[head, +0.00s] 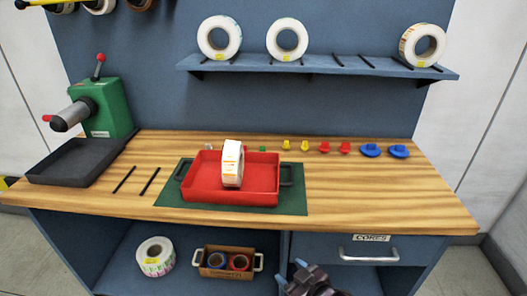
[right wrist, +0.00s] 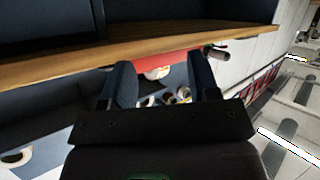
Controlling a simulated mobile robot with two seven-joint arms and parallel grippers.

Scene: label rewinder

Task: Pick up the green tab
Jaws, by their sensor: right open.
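A small green tab (head: 262,149) appears to stand on the wooden worktop just behind the red tray, partly hidden by the tray's back rim. It is too small to make out its shape. My right gripper (head: 291,271) is low in front of the bench, below the worktop edge and well short of the tab. In the right wrist view my right gripper (right wrist: 162,82) is open, with nothing between its fingers. The green tab cannot be made out there. My left gripper is not in view.
A red tray (head: 205,189) holding an upright label roll (head: 232,164) sits on a green mat (head: 292,209). Yellow tabs (head: 286,145), red tabs (head: 345,148) and blue pieces (head: 370,151) line the back. A green machine (head: 104,107) stands left. The worktop's right side is clear.

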